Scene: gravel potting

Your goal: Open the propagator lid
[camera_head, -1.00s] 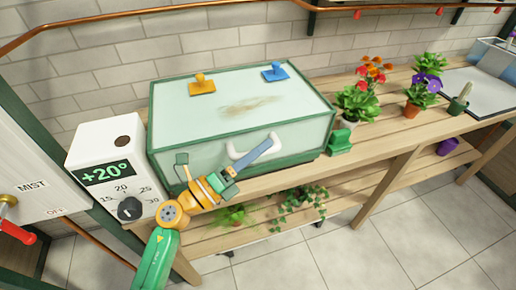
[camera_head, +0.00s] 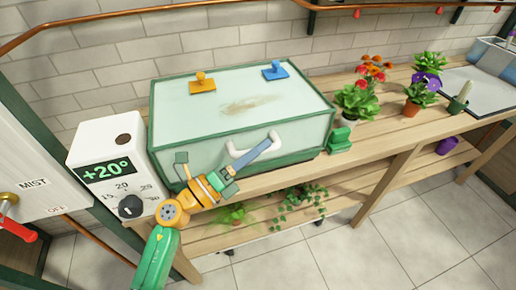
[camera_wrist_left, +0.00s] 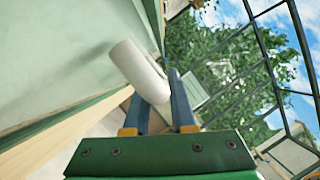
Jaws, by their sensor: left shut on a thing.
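The propagator is a pale, green-framed box on the wooden bench. Its translucent lid (camera_head: 215,113) looks down on the box, with a brown smudge on top. A white handle (camera_head: 232,151) is on the front; it also shows in the left wrist view (camera_wrist_left: 138,70). My left gripper (camera_head: 268,144) reaches the handle from the front, and its blue fingers are shut on it. In the left wrist view the fingers (camera_wrist_left: 162,92) stand on either side of the handle's near end. My right gripper is not in view.
A white thermostat box (camera_head: 112,165) stands left of the propagator. A green object (camera_head: 339,141) and potted flowers (camera_head: 357,103) stand close to its right. Plants (camera_head: 298,199) are on the lower shelf.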

